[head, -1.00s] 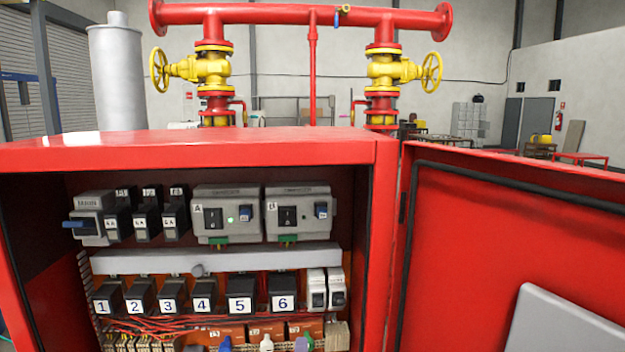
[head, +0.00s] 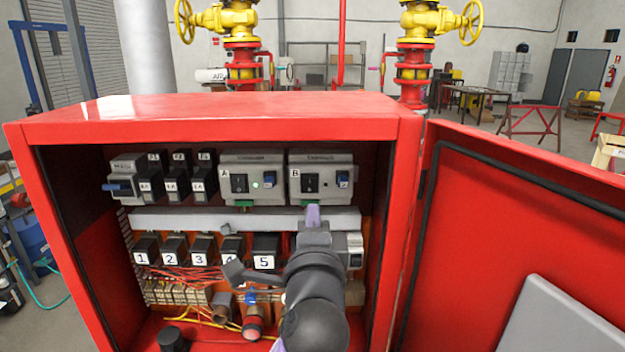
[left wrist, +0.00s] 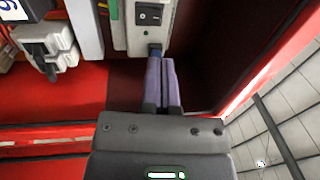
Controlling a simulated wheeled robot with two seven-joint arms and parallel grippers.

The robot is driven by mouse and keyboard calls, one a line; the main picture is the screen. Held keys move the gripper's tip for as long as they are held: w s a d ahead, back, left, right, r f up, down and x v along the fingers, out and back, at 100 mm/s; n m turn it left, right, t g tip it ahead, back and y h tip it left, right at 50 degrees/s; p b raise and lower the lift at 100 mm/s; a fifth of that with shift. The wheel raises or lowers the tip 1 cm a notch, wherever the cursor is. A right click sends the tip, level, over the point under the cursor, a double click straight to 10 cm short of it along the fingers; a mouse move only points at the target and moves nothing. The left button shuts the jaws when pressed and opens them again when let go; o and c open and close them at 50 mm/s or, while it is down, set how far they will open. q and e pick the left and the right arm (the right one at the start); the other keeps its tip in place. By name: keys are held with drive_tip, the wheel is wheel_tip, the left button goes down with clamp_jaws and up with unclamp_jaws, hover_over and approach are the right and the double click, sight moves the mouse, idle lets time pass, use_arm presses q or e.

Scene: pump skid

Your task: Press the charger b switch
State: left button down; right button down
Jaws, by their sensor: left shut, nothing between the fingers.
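Charger B (head: 333,164) is the right one of two grey units on the cabinet's upper row. It has a black rocker switch (head: 311,184) on its left and a blue part (head: 343,178) on its right; no lit lamp shows on it. The rocker switch (left wrist: 149,14) also shows at the top of the left wrist view. My left gripper (head: 313,212) is shut and empty, its purple fingers together, just below charger B in the head view. In the left wrist view the fingertips (left wrist: 160,62) appear beside the blue part, apart from the rocker; contact cannot be told.
Charger A (head: 252,163), with a green lamp lit, stands to the left of charger B. A grey duct (head: 190,220) and numbered black relays (head: 174,247) lie below. The red cabinet frame (head: 396,210) and open door (head: 520,235) bound the right side.

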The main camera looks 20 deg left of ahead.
sight(312, 178)
use_arm(q)
drive_tip(key=p+x, duration=0.1)
drive_tip(key=x, duration=0.7)
drive_tip(key=shift+w+p, duration=0.2)
drive_tip(key=shift+p, duration=0.1)
drive_tip(key=shift+w+r, duration=0.1)
drive_tip(key=shift+r, duration=0.1)
drive_tip(key=shift+a, duration=0.1)
